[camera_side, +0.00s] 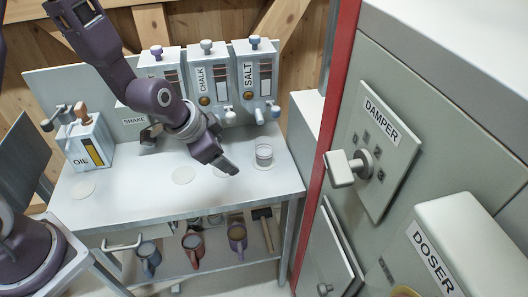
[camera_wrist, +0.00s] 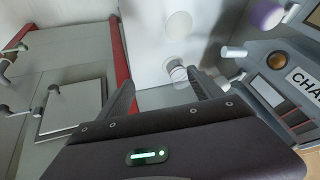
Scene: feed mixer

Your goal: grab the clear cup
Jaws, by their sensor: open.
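The clear cup (camera_side: 264,153) stands upright on a pale round pad at the right end of the white table, below the SALT dispenser. In the wrist view the cup (camera_wrist: 176,71) shows small, beyond the fingertips and between them, nearer the right finger. My gripper (camera_side: 230,170) is to the left of the cup in the side view, apart from it. In the wrist view my gripper (camera_wrist: 162,82) has its two fingers wide apart with nothing between them. The side view does not show both fingers clearly.
The CHALK dispenser (camera_side: 203,84) and SALT dispenser (camera_side: 253,77) line the table's back, with outlets jutting forward. An OIL container (camera_side: 88,141) stands at the left. The table (camera_side: 135,190) is clear in front. Several mugs sit on the lower shelf. The red-edged DAMPER cabinet (camera_side: 377,150) stands right.

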